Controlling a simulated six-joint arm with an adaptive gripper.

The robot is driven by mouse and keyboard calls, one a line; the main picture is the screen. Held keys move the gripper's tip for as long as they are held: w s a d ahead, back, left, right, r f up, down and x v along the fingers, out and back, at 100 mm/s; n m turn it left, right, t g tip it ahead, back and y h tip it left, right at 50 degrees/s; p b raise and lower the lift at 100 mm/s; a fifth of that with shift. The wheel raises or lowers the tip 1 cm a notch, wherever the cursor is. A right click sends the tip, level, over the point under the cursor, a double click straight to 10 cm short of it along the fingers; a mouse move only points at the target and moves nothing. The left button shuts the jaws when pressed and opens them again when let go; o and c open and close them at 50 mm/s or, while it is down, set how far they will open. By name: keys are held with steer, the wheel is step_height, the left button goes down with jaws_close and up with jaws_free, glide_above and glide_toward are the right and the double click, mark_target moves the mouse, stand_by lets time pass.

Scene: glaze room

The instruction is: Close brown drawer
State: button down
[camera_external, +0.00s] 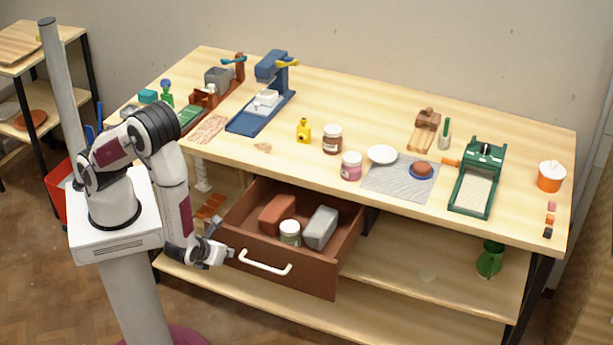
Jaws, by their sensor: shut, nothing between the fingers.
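The brown drawer (316,285) under the workbench is pulled out, with a white bar handle (264,264) on its front. Inside it lie a reddish-brown block (277,213), a grey block (321,228) and a small lidded jar (290,233). My gripper (226,254) is shut and empty, at the left end of the drawer front, left of the handle. I cannot tell whether it touches the drawer.
The workbench (330,98) carries jars, a white bowl (382,154), a blue press (268,88) and a green framed tool (477,180). A lower shelf (420,278) runs beneath the drawer, with a green jug (490,259) at right. Floor in front is clear.

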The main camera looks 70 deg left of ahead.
steer(key=w+a, duration=1.7)
steer(key=a, duration=0.1)
steer(key=shift+w, duration=0.4)
steer(key=shift+w+a, duration=0.2)
steer(key=shift+w, duration=0.1)
steer(key=shift+w+a+r, duration=0.1)
steer(key=shift+w, duration=0.05)
steer(key=shift+s+d, duration=1.75)
steer(key=v, duration=0.9)
steer(key=shift+s+r, duration=0.2)
steer(key=shift+s, duration=0.05)
steer(key=shift+d, duration=0.15)
